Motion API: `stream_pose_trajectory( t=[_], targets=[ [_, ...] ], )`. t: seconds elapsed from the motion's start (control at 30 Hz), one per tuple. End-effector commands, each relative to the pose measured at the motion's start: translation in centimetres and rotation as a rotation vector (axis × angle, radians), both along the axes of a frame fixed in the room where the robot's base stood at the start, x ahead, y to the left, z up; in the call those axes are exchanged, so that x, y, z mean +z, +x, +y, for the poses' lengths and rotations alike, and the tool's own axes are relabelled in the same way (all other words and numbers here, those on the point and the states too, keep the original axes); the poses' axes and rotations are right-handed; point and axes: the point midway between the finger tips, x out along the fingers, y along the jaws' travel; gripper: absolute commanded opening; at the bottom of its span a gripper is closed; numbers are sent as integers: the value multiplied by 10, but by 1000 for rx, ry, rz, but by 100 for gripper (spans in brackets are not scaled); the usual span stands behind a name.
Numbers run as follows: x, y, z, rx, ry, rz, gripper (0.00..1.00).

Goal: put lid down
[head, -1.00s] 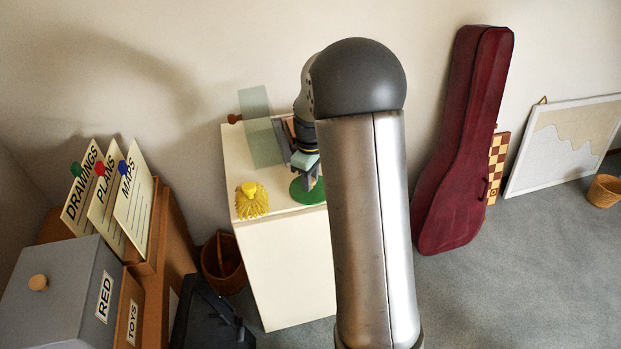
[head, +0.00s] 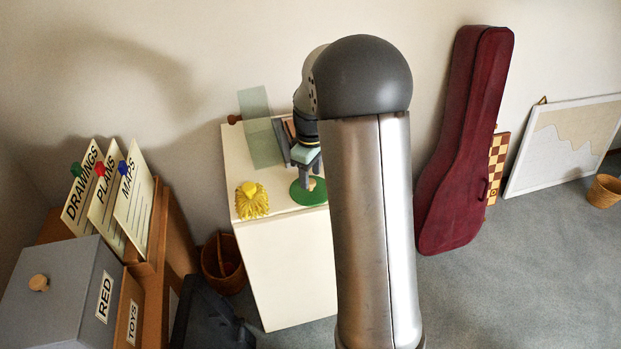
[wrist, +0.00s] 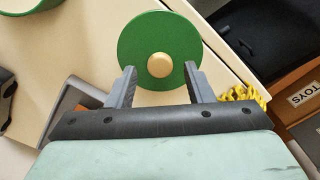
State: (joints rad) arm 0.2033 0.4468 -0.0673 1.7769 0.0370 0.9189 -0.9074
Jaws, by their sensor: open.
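The lid is a green disc (head: 300,195) with a pale wooden knob. It appears to lie flat on the cream cabinet top (head: 237,150), near its right side in the head view, partly hidden by my arm. In the wrist view the lid (wrist: 160,25) shows face-on with its knob (wrist: 160,65) in the middle. My gripper (wrist: 160,72) is open, with one finger on each side of the knob and a gap on both sides. In the head view my gripper (head: 305,168) is just above the lid.
A yellow shaggy object (head: 252,201) stands at the cabinet's front left. A translucent green panel (head: 261,130) rises at the back. A green-rimmed round object (wrist: 28,5) shows at the wrist view's upper left. A wicker basket (head: 222,265) stands beside the cabinet.

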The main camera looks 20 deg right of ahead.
Motion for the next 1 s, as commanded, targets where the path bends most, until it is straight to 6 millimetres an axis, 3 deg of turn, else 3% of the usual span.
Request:
stream_pose_trajectory(
  t=[0.1, 0.33, 0.5, 0.7, 0.77, 0.87, 1.0],
  targets=[
    [29, 1, 0, 0, -2, -6, 47],
    [75, 0, 0, 0, -1, -3, 47],
    [93, 0, 0, 0, 0, -1, 47],
    [100, -6, 5, -12, 1, -2, 47],
    [103, -19, 16, -42, 2, -3, 47],
    [106, -61, 48, -138, 7, -7, 47],
    [97, -144, 94, -321, 11, -10, 47]
  ],
)
